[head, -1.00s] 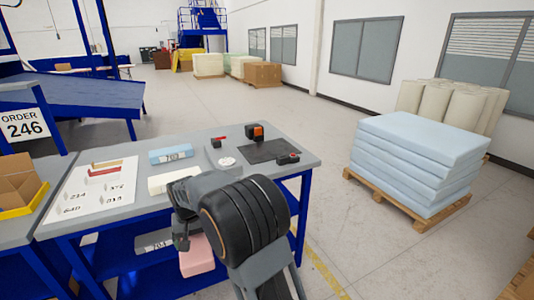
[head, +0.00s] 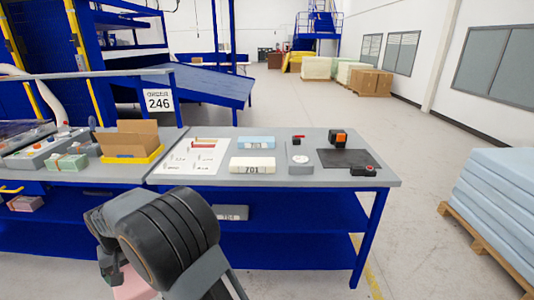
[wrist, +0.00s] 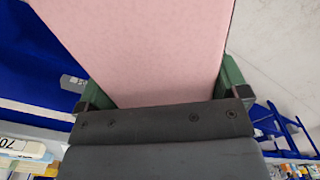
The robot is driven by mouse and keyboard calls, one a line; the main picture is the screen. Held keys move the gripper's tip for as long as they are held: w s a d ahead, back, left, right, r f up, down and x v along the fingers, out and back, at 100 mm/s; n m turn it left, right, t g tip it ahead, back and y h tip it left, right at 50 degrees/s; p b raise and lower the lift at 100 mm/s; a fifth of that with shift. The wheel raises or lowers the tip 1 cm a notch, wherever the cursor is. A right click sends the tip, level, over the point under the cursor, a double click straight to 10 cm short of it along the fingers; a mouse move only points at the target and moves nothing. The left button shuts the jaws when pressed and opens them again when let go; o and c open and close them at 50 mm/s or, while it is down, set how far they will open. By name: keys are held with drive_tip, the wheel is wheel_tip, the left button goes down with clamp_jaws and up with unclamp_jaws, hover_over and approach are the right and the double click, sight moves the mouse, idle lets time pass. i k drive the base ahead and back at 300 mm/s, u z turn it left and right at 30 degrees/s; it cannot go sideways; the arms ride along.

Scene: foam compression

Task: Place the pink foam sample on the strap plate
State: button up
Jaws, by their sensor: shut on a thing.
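My gripper (wrist: 165,92) is shut on the pink foam sample (wrist: 145,45), with a green finger at each side of the block in the wrist view. In the head view the pink foam (head: 134,286) shows only in part at the bottom edge, below my arm, in front of the workbench and lower than its top. A dark flat plate (head: 340,158) lies at the right of the bench top and may be the strap plate. A black and orange device stands at its back edge, and a small black and red one at its front right corner.
The bench (head: 378,178) also holds a blue block (head: 256,143), a white block (head: 252,165) marked 701, a grey device (head: 300,157) and a white sheet (head: 180,158). A grey block (head: 231,212) lies on the shelf below. A blue foam stack (head: 500,195) stands at the right.

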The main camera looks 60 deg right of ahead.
sight(346, 158)
drive_tip(key=u, duration=1.1)
drive_tip(key=k, duration=1.55)
drive_tip(key=z, duration=1.35)
